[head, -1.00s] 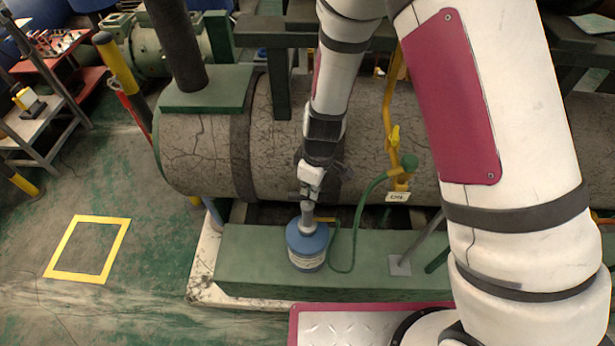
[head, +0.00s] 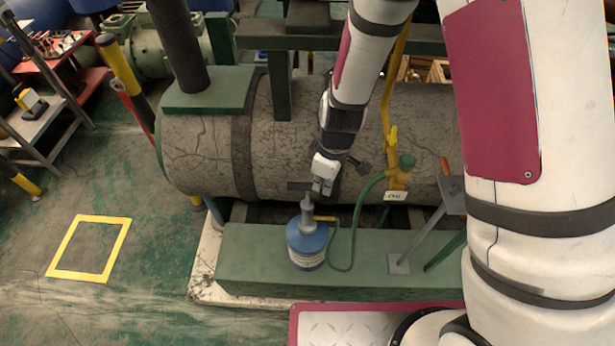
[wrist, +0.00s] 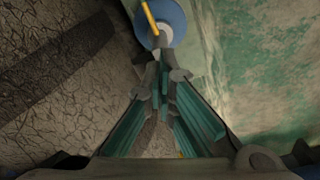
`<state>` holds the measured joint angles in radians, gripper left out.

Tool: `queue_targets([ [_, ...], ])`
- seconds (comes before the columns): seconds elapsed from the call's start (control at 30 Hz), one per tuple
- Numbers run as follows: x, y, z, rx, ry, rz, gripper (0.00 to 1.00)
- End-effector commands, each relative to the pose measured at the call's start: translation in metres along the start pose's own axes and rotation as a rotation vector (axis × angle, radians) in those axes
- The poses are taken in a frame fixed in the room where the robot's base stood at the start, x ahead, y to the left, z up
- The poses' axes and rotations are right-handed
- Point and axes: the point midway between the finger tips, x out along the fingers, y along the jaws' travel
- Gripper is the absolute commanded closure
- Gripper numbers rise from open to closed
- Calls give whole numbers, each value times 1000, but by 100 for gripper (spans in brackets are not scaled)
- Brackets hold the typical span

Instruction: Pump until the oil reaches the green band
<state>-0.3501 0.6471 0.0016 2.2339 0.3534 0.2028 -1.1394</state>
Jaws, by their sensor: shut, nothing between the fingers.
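The blue hand pump canister (head: 306,246) stands upright on the green plinth, with a grey neck and plunger on top. A yellow-orange spout and a green hose leave its right side. My gripper (head: 318,191) is just above the plunger top; I cannot tell whether it touches. In the wrist view, my gripper's fingers (wrist: 160,72) are together, pointing at the pump top, and the blue pump (wrist: 178,22) shows beyond them with its yellow-orange spout. I cannot make out an oil level or a green band in either view.
A large cracked grey cylinder (head: 205,150) lies behind the pump. A yellow pipe (head: 391,110) with a valve and tag (head: 396,196) stands right of it. The green plinth (head: 250,255) bears the pump. A yellow floor square (head: 75,277) lies on clear floor at left.

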Motion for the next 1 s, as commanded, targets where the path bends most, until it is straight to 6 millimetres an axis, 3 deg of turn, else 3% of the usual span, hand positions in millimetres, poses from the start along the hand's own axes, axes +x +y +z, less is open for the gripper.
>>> queue_targets([
  [0.3, -62, 0, 0, -1, 2, 2, 100],
  [0.5, -86, 0, 0, 0, 1, 0, 100],
  [1.0, -93, -1, 1, -1, -1, -2, 100],
])
